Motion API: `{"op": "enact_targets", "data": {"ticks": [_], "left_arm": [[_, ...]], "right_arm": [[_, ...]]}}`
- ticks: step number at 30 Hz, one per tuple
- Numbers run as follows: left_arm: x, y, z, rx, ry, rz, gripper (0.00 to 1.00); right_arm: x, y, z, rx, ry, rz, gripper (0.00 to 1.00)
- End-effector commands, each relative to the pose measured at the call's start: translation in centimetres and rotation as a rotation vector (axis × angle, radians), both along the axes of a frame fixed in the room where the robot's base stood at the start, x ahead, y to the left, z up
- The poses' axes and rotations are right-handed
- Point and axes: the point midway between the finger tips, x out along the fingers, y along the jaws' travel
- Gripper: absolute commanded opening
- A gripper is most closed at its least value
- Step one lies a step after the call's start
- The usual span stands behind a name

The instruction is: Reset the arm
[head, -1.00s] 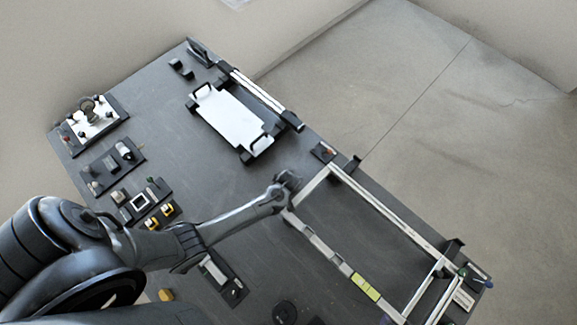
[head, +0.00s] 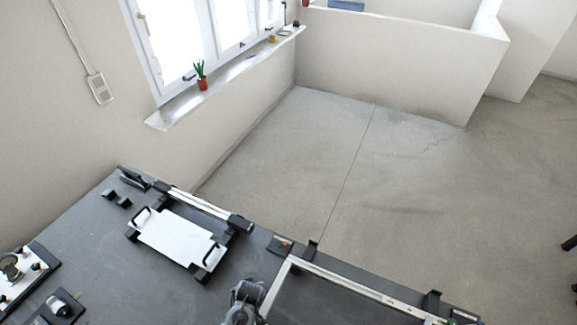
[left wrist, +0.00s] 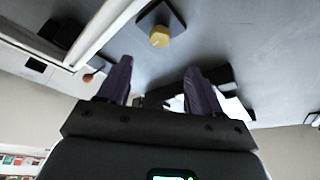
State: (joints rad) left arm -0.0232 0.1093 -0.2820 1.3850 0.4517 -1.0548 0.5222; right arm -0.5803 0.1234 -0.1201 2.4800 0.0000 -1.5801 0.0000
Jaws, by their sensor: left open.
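My left arm's end (head: 245,300) shows at the bottom of the head view, over the dark table (head: 110,255) beside the corner of a white-railed frame (head: 345,283). Its fingers are not clear there. In the left wrist view my left gripper (left wrist: 157,75) has its two dark fingers well apart, with nothing seen held between them. A yellow knob on a dark base (left wrist: 160,37) lies beyond the fingertips in that view. My right gripper is in neither view.
A white plate with black handles (head: 178,243) sits on the table, with a rail (head: 205,207) behind it. Small devices stand at the lower left. A windowsill (head: 225,80) with a plant (head: 201,76) is on the back wall. The floor beyond the table is clear.

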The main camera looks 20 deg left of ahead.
Motion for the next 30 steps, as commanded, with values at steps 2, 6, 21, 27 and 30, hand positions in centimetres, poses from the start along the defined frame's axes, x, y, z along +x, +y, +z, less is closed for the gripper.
{"op": "enact_targets", "data": {"ticks": [2, 6, 21, 27, 30], "left_arm": [[-0.9, 0.0, -0.5, 0.001, 0.016, 0.0, 0.65], [-4.1, 0.1, -2.3, 0.001, 0.065, 0.003, 0.65], [-15.0, -3.5, 10.8, -0.124, 0.079, -0.287, 0.65], [-15.7, -4.4, 20.0, -0.078, 0.043, -0.539, 0.65], [-15.7, -4.6, 23.5, -0.038, 0.027, -0.647, 0.65]], "right_arm": [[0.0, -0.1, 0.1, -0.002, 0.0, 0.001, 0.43], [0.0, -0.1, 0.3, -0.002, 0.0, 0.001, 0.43], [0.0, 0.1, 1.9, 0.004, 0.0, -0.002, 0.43], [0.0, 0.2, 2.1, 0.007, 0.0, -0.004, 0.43], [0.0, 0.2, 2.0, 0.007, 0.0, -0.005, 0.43]]}}
